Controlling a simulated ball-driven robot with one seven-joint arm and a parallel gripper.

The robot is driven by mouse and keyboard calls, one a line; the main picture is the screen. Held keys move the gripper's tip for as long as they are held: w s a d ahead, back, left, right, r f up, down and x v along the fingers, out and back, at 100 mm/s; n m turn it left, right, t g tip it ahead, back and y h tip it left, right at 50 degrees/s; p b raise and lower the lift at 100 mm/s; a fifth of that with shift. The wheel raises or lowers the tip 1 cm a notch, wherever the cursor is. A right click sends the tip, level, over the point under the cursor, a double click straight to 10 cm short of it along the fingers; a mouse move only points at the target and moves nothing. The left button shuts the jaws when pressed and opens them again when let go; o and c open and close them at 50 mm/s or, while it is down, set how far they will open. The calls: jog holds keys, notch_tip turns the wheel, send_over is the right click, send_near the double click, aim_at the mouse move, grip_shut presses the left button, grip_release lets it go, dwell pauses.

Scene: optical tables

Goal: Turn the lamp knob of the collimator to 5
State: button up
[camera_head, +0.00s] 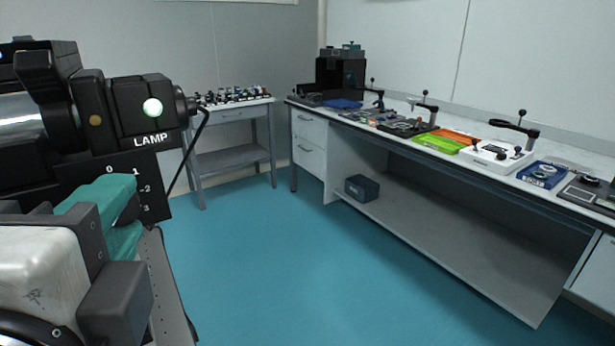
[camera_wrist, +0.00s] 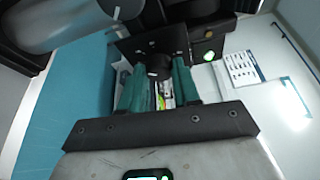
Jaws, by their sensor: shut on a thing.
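The collimator (camera_head: 135,95) is a black device at the left of the head view, with a white LAMP label, a lit pale green indicator (camera_head: 152,107) and a panel with scale numbers (camera_head: 152,198) 0, 1, 2 and 3 showing. In the wrist view, my gripper (camera_wrist: 158,78) is shut on the dark round lamp knob (camera_wrist: 158,67), one finger on each side. The indicator also glows green in the wrist view (camera_wrist: 209,56). The knob's pointer cannot be read.
A long bench (camera_head: 385,125) with several instruments runs along the right wall. A small grey side table (camera_head: 230,112) with small parts stands at the back. A dark blue box (camera_head: 362,188) sits on the bench's lower shelf. The teal floor (camera_head: 290,270) between is clear.

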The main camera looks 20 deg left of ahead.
jog(key=shift+a+f+m+g, duration=0.1)
jog(key=shift+m+g, duration=0.2)
dwell(0.4)
jog(key=o, duration=1.1)
jog(key=shift+c, duration=0.2)
